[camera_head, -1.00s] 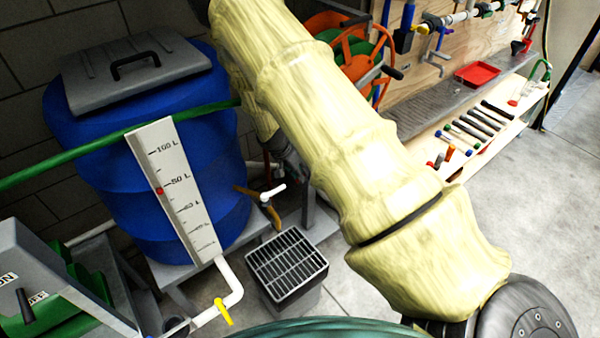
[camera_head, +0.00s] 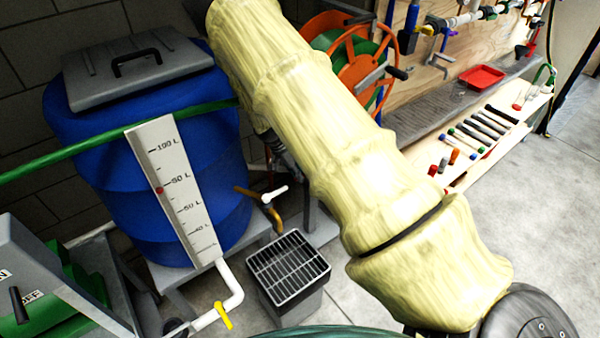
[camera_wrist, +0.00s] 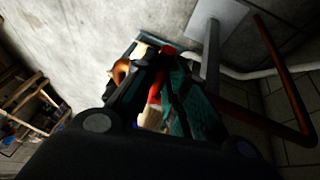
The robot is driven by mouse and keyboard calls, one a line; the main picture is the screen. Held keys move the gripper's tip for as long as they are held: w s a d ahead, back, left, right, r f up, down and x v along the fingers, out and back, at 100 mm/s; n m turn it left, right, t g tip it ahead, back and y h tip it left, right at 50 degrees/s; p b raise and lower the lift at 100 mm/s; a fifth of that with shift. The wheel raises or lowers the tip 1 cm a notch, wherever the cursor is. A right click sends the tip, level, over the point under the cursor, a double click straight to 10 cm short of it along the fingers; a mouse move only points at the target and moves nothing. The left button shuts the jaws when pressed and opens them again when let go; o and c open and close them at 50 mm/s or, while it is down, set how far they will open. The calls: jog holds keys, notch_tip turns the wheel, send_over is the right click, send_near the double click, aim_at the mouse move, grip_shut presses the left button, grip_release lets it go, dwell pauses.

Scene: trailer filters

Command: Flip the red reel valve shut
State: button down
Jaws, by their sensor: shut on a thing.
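In the wrist view, my gripper (camera_wrist: 158,65) is shut on a slim red part that I take to be the red reel valve (camera_wrist: 155,92). The red part lies between the two dark fingers, with a red end showing near the fingertips. The fingers hide much of it, and the view is dark, so its angle is hard to tell. In the head view my pale, sleeved arm crosses the middle, and my gripper and the valve are hidden. The orange hose reel (camera_head: 352,48) stands partly behind the arm.
A blue water barrel (camera_head: 95,130) with a level gauge (camera_head: 176,185) stands at left. A workbench (camera_head: 425,108) with a red tray (camera_head: 481,76) is at right. Bare floor shows at lower right.

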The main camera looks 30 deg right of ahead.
jog(key=c, duration=1.4)
grip_release()
jog(key=shift+c, duration=0.2)
jog(key=shift+r, duration=0.1)
jog(key=v, duration=1.1)
jog(key=shift+a+r, duration=0.2)
jog(key=shift+r, duration=0.15)
jog(key=shift+w, duration=0.1)
